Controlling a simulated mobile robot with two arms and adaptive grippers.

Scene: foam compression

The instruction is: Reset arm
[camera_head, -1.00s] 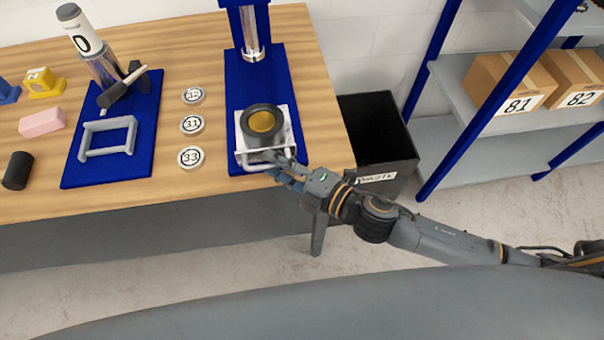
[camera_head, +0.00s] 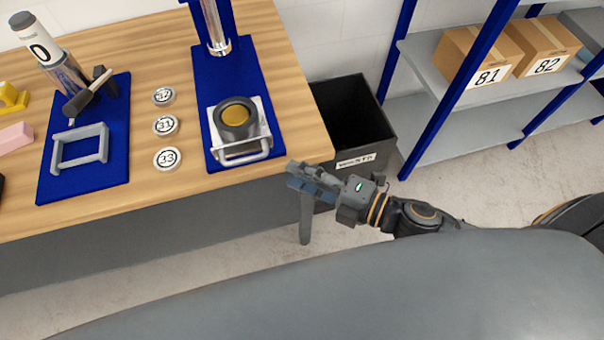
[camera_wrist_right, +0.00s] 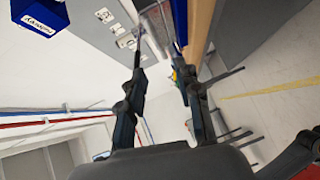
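My right gripper (camera_head: 292,177) is off the front right corner of the wooden table, apart from the press plate and its handle. In the right wrist view my right gripper (camera_wrist_right: 160,80) has its two fingers spread, with nothing between them. A metal plate with a handle (camera_head: 243,153) sits on the blue press base (camera_head: 212,75), carrying a dark ring with a yellow centre (camera_head: 238,115). My left gripper is in neither view.
A black bin (camera_head: 350,115) stands right of the table, close behind my right gripper. A shelf with boxes 81 (camera_head: 487,77) and 82 (camera_head: 547,65) is at the right. Several white discs (camera_head: 166,159) and a second blue base (camera_head: 112,170) are on the table.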

